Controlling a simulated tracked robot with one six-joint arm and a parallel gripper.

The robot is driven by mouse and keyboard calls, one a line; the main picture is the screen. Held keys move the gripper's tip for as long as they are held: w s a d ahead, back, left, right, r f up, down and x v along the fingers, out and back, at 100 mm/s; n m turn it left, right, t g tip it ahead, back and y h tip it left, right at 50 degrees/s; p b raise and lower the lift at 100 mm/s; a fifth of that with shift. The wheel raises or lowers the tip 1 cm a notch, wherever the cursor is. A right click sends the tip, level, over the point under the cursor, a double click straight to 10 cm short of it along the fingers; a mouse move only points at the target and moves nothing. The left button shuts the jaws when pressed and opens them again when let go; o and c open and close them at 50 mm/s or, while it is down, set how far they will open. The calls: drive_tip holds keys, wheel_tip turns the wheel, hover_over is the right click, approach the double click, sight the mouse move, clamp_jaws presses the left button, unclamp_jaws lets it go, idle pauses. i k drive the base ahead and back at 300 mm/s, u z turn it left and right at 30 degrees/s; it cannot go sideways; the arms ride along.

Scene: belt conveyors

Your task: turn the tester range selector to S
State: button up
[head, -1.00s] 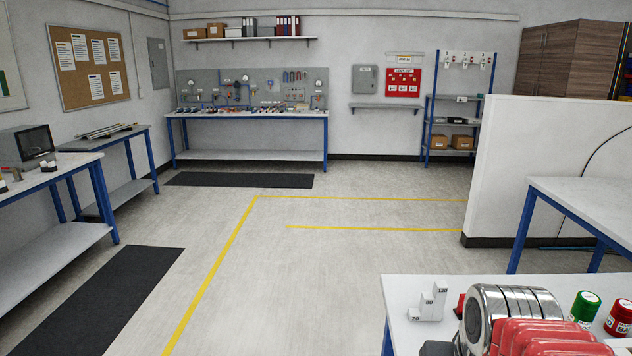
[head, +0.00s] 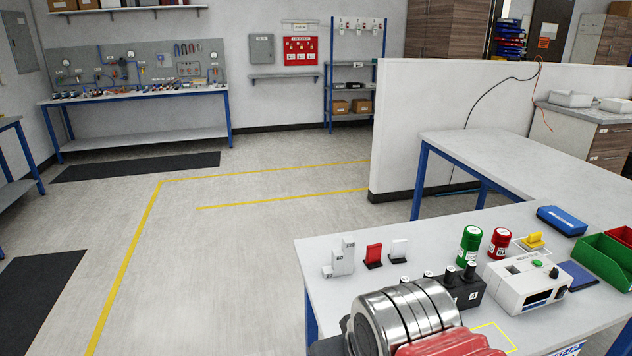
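A white box-shaped device (head: 508,290), which looks like the tester, stands on the white bench at the lower right of the head view. It has a green button (head: 537,263) on top and dark windows on its front. I cannot make out the range selector or an S mark at this size. My gripper is not recognisable in the head view.
Beside the device are a black block with several knobs (head: 466,292), a green can (head: 469,246), a red can (head: 498,243), a yellow piece (head: 532,240) and a green bin (head: 601,262). A white partition (head: 440,130) stands behind.

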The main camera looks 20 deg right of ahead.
sight(554, 274)
drive_tip(key=z, duration=0.95)
drive_tip(key=k, duration=0.65)
drive_tip(key=z, duration=0.75)
drive_tip(key=i, duration=0.5)
drive_tip(key=u, duration=0.05)
